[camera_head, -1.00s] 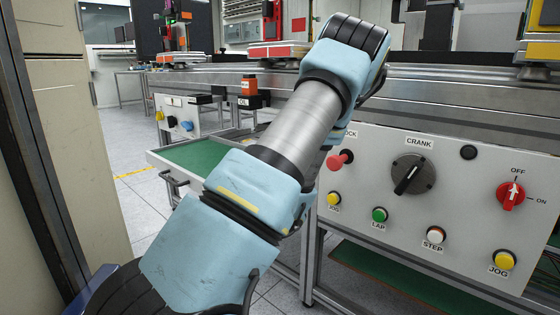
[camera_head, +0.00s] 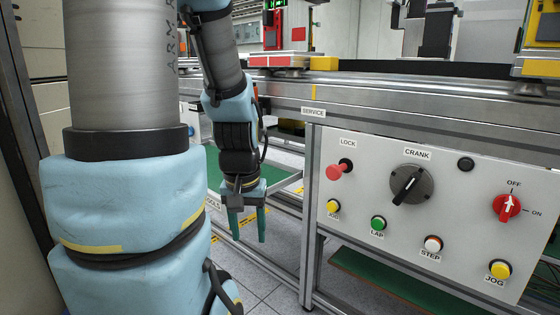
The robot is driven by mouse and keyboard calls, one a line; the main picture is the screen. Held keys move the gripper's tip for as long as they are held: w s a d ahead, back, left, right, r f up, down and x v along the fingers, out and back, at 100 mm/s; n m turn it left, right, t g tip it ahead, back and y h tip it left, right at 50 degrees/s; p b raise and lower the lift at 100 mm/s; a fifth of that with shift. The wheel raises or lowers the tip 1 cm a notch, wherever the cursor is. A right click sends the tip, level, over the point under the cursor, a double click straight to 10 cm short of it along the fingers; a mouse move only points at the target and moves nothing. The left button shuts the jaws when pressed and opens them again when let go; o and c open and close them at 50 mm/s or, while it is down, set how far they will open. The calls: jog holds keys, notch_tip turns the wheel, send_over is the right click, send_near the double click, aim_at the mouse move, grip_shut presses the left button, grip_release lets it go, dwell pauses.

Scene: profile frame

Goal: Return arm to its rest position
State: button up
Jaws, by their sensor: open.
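My gripper (camera_head: 248,227) hangs at the centre-left of the head view, pointing down. Its two green fingers are apart, with nothing seen between them. It is left of the grey control panel (camera_head: 390,225) and in front of the open drawer with a green liner (camera_head: 213,170). My arm's blue and silver links fill the left of the view and hide part of the drawer and the floor behind.
The panel carries a red LOCK knob (camera_head: 338,171), a black CRANK dial (camera_head: 410,185), a red OFF/ON switch (camera_head: 508,207) and several push buttons. A metal rail (camera_head: 400,105) runs above it. A table leg (camera_head: 308,215) stands right of my gripper.

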notch_tip(320, 180, up, 31)
jog(key=p, duration=2.9)
jog(key=shift+p, duration=0.4)
